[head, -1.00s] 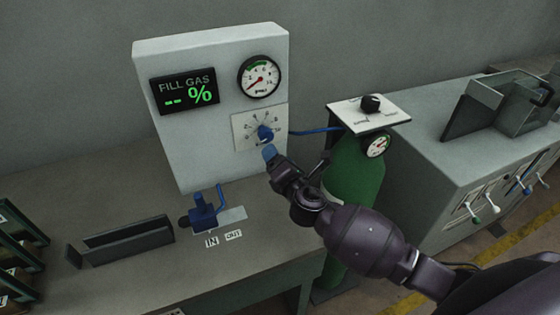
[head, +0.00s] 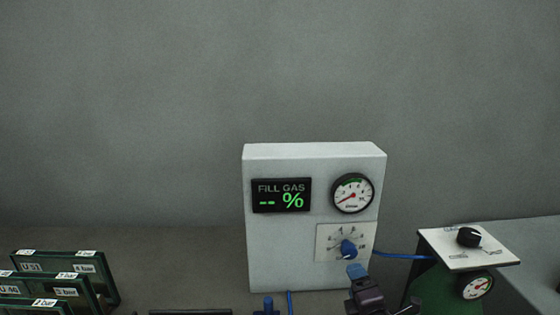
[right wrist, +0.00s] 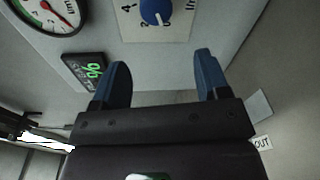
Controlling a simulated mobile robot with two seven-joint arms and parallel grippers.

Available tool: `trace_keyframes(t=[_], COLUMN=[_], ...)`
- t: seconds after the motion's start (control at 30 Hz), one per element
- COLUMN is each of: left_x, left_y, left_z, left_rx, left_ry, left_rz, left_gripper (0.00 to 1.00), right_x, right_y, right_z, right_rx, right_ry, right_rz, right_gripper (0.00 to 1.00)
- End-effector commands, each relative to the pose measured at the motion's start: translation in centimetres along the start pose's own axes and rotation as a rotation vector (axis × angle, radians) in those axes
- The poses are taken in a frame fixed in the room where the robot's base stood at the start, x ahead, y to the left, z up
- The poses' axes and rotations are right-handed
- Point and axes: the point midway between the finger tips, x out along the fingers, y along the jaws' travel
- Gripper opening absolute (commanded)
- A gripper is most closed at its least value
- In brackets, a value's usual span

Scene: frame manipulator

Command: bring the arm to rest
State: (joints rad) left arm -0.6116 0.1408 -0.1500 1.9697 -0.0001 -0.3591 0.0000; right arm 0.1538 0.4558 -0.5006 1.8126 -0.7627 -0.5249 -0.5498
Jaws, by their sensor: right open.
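My right gripper (head: 358,275) is at the bottom of the head view, just below the blue knob (head: 348,249) on the fill gas panel (head: 262,245). In the right wrist view my right gripper (right wrist: 160,82) has its two blue fingers spread wide with nothing between them. The blue knob (right wrist: 155,12) is beyond the fingertips, apart from them, on its white scale plate. Most of my right arm is below the edge of the head view. My left gripper does not show.
The panel carries a display (head: 281,195) reading "-- %" and a round gauge (head: 352,193). Dark labelled frames (head: 65,270) stand at left. The wall above is bare.

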Motion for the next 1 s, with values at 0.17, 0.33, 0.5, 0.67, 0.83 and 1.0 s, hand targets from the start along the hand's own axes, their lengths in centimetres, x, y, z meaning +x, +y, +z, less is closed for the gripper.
trace_keyframes(t=[0.17,0.33,0.5,0.67,0.83,1.0], left_x=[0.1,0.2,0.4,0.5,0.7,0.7], left_y=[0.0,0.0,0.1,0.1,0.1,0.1], left_z=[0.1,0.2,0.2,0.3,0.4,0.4], left_rx=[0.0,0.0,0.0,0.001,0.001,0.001], left_ry=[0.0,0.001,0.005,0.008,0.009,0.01], left_rz=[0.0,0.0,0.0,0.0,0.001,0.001], left_gripper=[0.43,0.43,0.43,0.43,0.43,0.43], right_x=[-1.6,-5.4,-10.6,-16.4,-22.2,-25.8], right_y=[-1.1,-4.9,-9.6,-14.1,-18.3,-20.7], right_z=[-0.5,-0.5,0.2,1.1,1.9,1.6], right_rx=[0.482,0.962,1.355,1.58,1.655,1.668], right_ry=[0.042,0.017,-0.079,-0.212,-0.36,-0.437], right_rz=[-0.064,-0.16,-0.235,-0.28,-0.323,-0.363], right_gripper=[0.69,0.69,0.69,0.69,0.69,0.69])
